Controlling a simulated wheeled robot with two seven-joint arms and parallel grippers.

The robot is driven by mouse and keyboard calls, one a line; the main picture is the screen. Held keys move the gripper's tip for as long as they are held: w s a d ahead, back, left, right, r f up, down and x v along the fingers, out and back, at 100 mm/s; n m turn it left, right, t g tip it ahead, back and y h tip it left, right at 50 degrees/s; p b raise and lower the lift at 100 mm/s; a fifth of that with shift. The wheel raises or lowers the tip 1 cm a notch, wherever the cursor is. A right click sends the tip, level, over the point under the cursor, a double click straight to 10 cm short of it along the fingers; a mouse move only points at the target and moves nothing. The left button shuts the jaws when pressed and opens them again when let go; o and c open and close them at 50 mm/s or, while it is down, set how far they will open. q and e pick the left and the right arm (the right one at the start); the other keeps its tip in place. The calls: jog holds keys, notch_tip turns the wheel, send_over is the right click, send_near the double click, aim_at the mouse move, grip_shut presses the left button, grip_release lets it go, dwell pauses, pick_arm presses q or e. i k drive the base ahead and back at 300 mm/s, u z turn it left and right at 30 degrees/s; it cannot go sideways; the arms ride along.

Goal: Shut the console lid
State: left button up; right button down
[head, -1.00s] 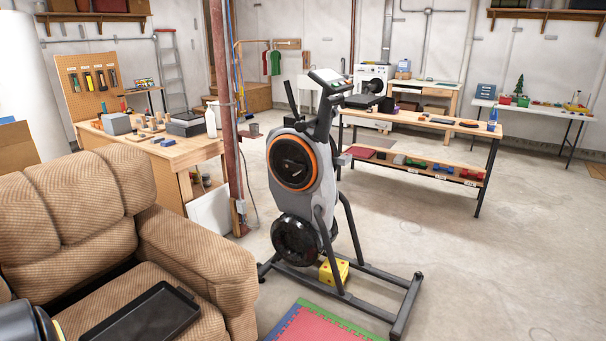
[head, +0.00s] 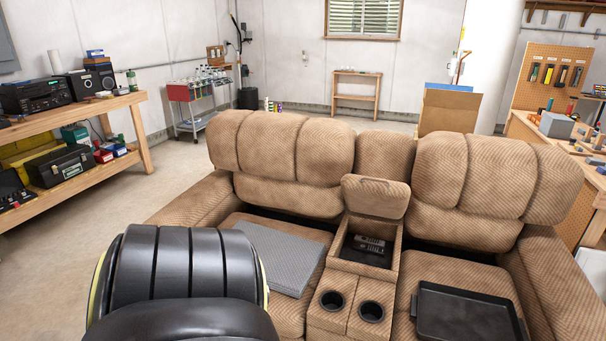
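The console (head: 334,283) sits between the two seats of the brown recliner sofa. Its padded lid (head: 376,196) stands raised at the back of the open storage box. Inside the box lie small dark items (head: 368,248), too small to name surely. Two round cup holders (head: 371,311) are in front of the box. A large black ribbed part with a yellow-green edge fills the lower left; it looks like part of my own arm. Neither gripper shows.
A grey flat folded item (head: 280,256) lies on the left seat and a black tray (head: 466,316) on the right seat. A wooden bench (head: 130,104) with electronics and a toolbox stands at the left. A cardboard box (head: 448,112) stands behind the sofa. Floor left of the sofa is clear.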

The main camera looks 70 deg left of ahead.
aim_at(381, 198)
jog(key=u, duration=2.6)
jog(key=i, duration=1.65)
jog(key=u, duration=0.05)
